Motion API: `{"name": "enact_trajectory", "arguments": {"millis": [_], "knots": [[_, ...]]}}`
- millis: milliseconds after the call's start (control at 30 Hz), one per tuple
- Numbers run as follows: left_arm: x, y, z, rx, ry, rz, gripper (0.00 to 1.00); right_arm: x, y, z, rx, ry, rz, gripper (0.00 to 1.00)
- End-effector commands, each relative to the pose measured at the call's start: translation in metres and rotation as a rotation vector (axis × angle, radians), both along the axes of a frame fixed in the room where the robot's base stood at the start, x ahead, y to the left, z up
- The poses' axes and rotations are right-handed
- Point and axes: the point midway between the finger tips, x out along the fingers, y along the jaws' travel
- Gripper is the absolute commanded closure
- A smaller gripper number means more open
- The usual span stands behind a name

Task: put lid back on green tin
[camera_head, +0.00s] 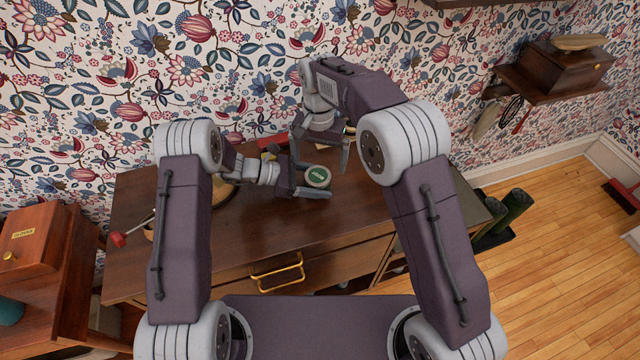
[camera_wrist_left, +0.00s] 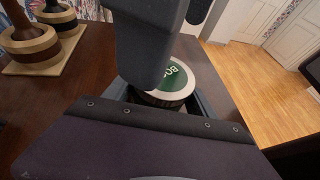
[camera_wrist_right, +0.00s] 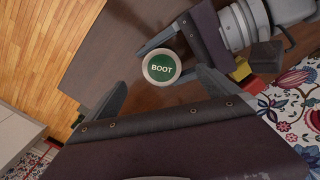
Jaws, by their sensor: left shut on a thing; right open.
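A round tin (camera_head: 317,177) with a green top and pale rim is over the dresser top. Its top reads BOOT in the right wrist view (camera_wrist_right: 162,68), and its dark side shows in the left wrist view (camera_wrist_left: 172,88). My left gripper (camera_head: 304,180) is shut on this tin, a finger on either side. My right gripper (camera_head: 322,153) is open and empty, close behind the tin in the head view. In the right wrist view the tin lies beyond its fingers. I cannot tell whether the green disc is a lid, and no separate lid shows.
The dark wooden dresser top (camera_head: 350,215) is clear on its right. Red and yellow items (camera_wrist_right: 243,72) stand near the wall behind my left gripper. Turned wooden pieces (camera_wrist_left: 30,42) stand on a board at the left. A red-knobbed stick (camera_head: 120,238) juts out at the left edge.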

Motion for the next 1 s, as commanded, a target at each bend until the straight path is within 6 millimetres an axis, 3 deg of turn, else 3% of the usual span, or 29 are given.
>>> {"name": "enact_trajectory", "arguments": {"millis": [400, 500, 700, 967, 1000], "knots": [[0.0, 0.0, 0.0, -0.001, 0.0, 0.0, 1.0, 0.001, 0.0, 0.089, 0.003, -0.006, 0.0, 0.0], [0.0, 0.0, 0.0, -0.001, 0.0, 0.0, 1.0, 0.002, 0.001, 0.102, 0.001, -0.003, 0.0, 0.0], [0.0, 0.0, 0.0, -0.001, 0.0, 0.0, 1.0, 0.0, 0.0, 0.115, 0.001, -0.001, 0.0, 0.0], [0.0, 0.0, 0.0, -0.001, 0.0, 0.0, 1.0, 0.0, 0.0, 0.116, 0.0, 0.0, 0.0, 0.0], [0.0, 0.0, 0.0, -0.001, 0.0, 0.0, 0.27, 0.0, 0.0, 0.116, 0.0, 0.0, 0.0, 0.0]]}}
